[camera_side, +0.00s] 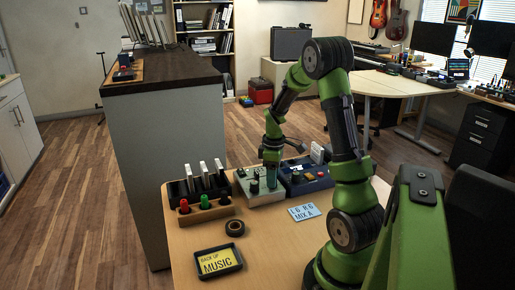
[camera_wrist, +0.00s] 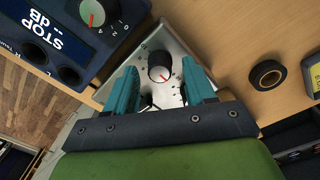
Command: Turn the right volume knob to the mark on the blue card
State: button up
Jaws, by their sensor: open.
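The pale mixer box (camera_side: 262,197) with dark knobs stands on the wooden table; its panel also shows in the wrist view (camera_wrist: 172,42). My gripper (camera_side: 271,180) points down over this box. In the wrist view my gripper (camera_wrist: 158,66) is open, its teal fingers on either side of a black knob (camera_wrist: 158,62). This knob has a pale cap with a red pointer and dial marks around it. I cannot tell whether the fingers touch it. A second dark knob (camera_wrist: 147,101) is partly hidden nearer the palm. The blue card (camera_side: 304,212) lies in front of the boxes and reads "L 6 R 6 MIX A".
A dark blue box (camera_side: 306,180) stands close at the right; its screen reads "STOP" in the wrist view. A tape roll (camera_side: 235,228) and a yellow "BACK UP MUSIC" card (camera_side: 216,261) lie in front.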

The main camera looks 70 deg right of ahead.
jog(key=shift+f, duration=0.3)
grip_shut()
